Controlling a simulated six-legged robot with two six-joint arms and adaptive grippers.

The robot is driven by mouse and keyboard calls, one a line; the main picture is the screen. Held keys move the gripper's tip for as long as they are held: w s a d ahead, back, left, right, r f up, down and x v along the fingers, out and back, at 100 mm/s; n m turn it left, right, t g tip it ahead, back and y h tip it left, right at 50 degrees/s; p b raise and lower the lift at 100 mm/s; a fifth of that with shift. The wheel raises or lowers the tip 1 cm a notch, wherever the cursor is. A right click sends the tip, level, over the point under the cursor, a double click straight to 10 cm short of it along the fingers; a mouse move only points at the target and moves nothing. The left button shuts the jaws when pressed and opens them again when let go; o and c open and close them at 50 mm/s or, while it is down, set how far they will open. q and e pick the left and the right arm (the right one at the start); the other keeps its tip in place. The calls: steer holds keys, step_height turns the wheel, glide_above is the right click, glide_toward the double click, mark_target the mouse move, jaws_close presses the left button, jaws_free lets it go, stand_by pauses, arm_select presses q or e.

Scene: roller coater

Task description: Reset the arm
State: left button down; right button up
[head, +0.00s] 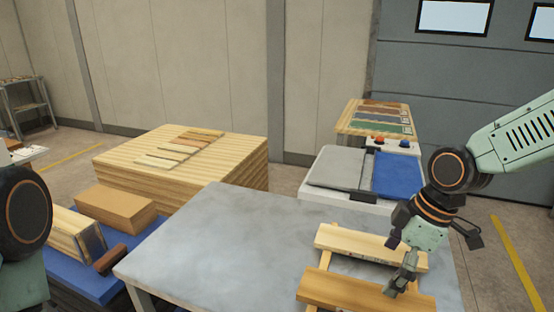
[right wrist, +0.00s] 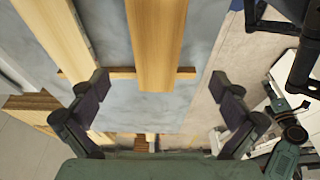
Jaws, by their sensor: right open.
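My right gripper (head: 412,262) hangs at the right of the head view, angled down over a wooden rack (head: 352,287) on the grey table (head: 215,235). In the right wrist view the two dark fingers of my right gripper (right wrist: 160,95) are spread wide with nothing between their tips. Planks of the rack (right wrist: 157,40) show beyond the fingers; I cannot tell the exact gap. My left arm shows only as a dark joint at the left edge of the head view; its gripper is out of view.
A wood stack (head: 180,160) with sample strips stands behind the table. A blue-topped bench (head: 85,275) holds a brown block (head: 115,208) and a roller (head: 108,260). A white machine with a blue panel (head: 399,175) stands behind right. The table's middle is clear.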

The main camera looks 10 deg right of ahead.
mark_target(366, 299)
steer(key=b+x, duration=0.2)
steer(key=x, duration=0.7)
steer(key=shift+f, duration=0.45)
step_height(366, 299, up, 3)
steer(key=shift+w+f, duration=0.1)
steer(key=shift+f, duration=0.05)
steer(key=shift+d+r, duration=0.1)
steer(key=shift+r, duration=0.6)
